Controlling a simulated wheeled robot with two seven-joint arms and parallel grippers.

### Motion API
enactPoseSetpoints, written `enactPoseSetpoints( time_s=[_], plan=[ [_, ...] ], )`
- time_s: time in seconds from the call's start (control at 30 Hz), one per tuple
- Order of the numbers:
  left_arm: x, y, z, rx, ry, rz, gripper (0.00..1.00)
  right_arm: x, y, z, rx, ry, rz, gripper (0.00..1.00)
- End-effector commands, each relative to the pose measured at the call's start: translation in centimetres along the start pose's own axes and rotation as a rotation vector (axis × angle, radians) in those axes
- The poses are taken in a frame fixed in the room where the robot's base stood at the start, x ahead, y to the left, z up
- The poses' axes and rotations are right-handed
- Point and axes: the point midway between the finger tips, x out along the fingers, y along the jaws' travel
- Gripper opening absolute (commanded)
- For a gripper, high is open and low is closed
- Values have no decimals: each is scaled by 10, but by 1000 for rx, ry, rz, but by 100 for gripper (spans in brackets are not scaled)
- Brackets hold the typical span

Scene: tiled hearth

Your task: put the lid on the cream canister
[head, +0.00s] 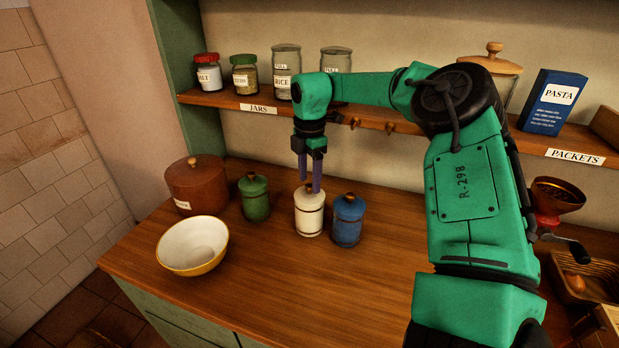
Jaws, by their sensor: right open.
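The cream canister (309,219) stands upright on the wooden counter, between the green canister (256,200) and the blue canister (348,222). A cream lid (300,196) with a brown knob appears to sit on top of it; the fingers partly hide it, so I cannot tell whether it is fully seated. My right gripper (309,187) points down from above, open, with its fingertips at the lid's knob. I cannot tell whether they touch it. My left gripper is not in view.
A white bowl with a yellow outside (193,246) and a brown lidded pot (196,187) stand to the left. A shelf (220,101) with jars runs above. A coffee grinder (553,205) and wicker basket (590,280) are at right. The counter's front middle is clear.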

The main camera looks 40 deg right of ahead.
Motion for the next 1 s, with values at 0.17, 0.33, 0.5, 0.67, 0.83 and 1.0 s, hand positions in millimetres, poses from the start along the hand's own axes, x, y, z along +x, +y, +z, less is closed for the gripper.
enactPoseSetpoints(
  time_s=[0.17, 0.33, 0.5, 0.67, 0.83, 1.0],
  plan=[
    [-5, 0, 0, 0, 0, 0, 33, -7, 0, 0, 0, -1, 0, 61],
    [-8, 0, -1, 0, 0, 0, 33, -12, 0, 0, 0, -1, 0, 61],
    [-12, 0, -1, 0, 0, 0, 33, -17, 0, 0, 0, -1, 0, 61],
    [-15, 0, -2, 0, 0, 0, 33, -22, 0, 0, 0, -1, 0, 61],
    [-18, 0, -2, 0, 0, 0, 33, -27, 0, 0, 0, -1, 0, 61],
    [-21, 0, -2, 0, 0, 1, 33, -32, 0, 0, 0, -1, 0, 61]
  ],
)
